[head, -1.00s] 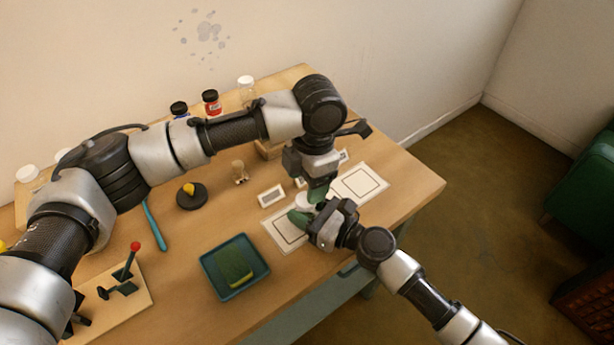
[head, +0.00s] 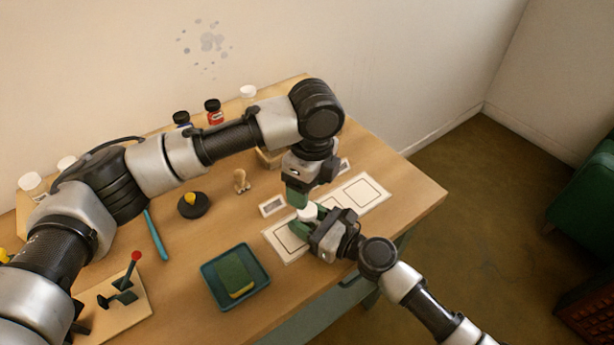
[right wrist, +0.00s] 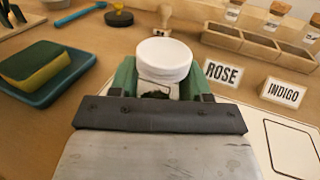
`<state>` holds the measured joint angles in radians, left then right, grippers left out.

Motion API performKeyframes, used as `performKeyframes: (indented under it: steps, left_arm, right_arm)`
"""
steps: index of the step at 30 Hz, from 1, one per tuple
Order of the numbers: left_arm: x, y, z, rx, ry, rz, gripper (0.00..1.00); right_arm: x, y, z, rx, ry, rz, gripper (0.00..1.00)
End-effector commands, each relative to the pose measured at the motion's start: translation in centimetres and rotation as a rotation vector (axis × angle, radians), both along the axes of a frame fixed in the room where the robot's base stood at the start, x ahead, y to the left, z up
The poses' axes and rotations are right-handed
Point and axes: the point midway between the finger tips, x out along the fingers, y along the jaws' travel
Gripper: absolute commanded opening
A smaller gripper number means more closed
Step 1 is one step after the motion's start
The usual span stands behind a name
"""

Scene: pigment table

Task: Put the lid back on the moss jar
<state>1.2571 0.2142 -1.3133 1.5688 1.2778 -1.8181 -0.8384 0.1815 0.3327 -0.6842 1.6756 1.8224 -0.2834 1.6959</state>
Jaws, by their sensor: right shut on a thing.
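The moss jar (right wrist: 155,92) is between the green fingers of my right gripper (right wrist: 160,85) in the right wrist view. Only a pale label and some dark moss of it show. The white round lid (right wrist: 163,58) sits level at its mouth; no gap shows from this angle. In the head view the lid (head: 308,212) shows as a white spot beside my right gripper (head: 310,225), which is shut on the jar over the near white card. My left gripper (head: 298,196) is just above and behind the lid. Its fingertips overlap in view, so their opening is unclear.
A teal tray (head: 207,273) with a green and yellow sponge (head: 235,275) lies left. A wooden stamp (head: 241,181), a black disc (head: 193,206) and ROSE (right wrist: 221,73) and INDIGO (right wrist: 284,92) cards stand behind. A wooden rack (right wrist: 232,43) holds corked jars.

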Motion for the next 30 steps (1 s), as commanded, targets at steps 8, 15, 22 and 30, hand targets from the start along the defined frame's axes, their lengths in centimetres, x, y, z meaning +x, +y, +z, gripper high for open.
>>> performKeyframes:
  steps: [8, 15, 22, 30]
  left_arm:
    - [0.0, 0.0, 0.4, 0.007, -0.040, 0.621, 0.63]
    - [0.0, 0.1, 0.8, 0.011, -0.069, 1.163, 0.63]
    - [0.0, 0.1, 1.1, 0.015, -0.086, 1.683, 0.63]
    - [0.0, 0.2, 1.5, 0.023, -0.095, 2.281, 0.63]
  right_arm:
    - [0.0, 0.0, 0.0, -0.001, 0.001, 0.000, 0.00]
    - [0.0, 0.0, 0.0, 0.000, 0.000, 0.000, 0.00]
    - [0.0, 0.0, 0.0, 0.000, 0.000, 0.000, 0.00]
    - [0.0, 0.0, 0.0, 0.000, 0.000, 0.000, 0.00]
